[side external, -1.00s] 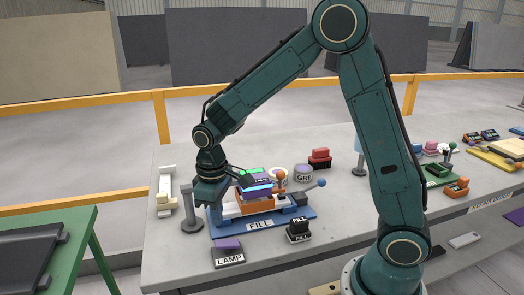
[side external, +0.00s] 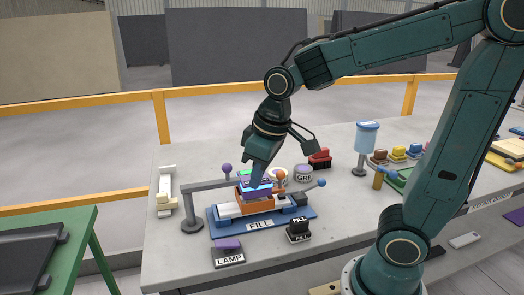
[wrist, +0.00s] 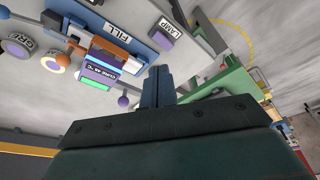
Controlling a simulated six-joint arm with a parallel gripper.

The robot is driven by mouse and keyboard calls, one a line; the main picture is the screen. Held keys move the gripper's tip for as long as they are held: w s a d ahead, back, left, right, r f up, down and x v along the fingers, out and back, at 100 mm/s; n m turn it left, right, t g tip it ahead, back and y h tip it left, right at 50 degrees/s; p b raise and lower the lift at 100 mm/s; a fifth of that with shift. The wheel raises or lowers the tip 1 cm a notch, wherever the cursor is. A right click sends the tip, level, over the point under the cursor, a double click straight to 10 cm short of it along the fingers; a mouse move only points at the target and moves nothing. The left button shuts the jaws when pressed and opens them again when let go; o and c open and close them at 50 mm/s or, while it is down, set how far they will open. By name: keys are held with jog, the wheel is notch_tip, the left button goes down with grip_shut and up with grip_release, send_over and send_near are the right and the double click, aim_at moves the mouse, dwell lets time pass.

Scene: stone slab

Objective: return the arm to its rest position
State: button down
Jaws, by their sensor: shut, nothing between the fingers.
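My gripper (side external: 257,172) is in the side view, pointing down and slightly left over the blue FILL station (side external: 225,231). In the wrist view its fingers (wrist: 157,84) are together with nothing between them. In the side view the fingertips overlap the purple block with a lit top (side external: 248,187) in the orange holder (side external: 266,202); I cannot tell there how far above it they are. In the wrist view the fingers are apart from the purple block (wrist: 101,68), to its right.
A grey post with a bent arm (side external: 190,212) stands left of the station. A LAMP button (side external: 228,254) and a black FILL button (side external: 299,230) are in front. A blue-topped stand (side external: 366,140) is to the right. A green table (side external: 75,235) stands at the left.

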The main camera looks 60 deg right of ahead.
jog(key=s+d+r+m+t, duration=0.1)
jog(key=s+r+t, duration=0.1)
jog(key=s, duration=0.9)
jog(key=shift+r+t, duration=0.3)
jog(key=shift+r, duration=0.4)
jog(key=shift+w+d, duration=0.1)
jog(key=shift+w, duration=0.1)
jog(key=n+g+y, duration=0.2)
jog(key=n+g, duration=0.2)
jog(key=n, duration=2.3)
send_over(215, 243)
jog(key=s+d, duration=0.3)
jog(key=s+d+x, duration=0.1)
jog(key=x, duration=0.7)
jog(key=shift+d+f, duration=0.15)
jog(key=shift+w+f, duration=0.1)
jog(key=shift+d+x, duration=0.1)
jog(key=shift+x, duration=3.35)
jog(key=shift+d+x, duration=0.15)
jog(key=shift+x, duration=3.3)
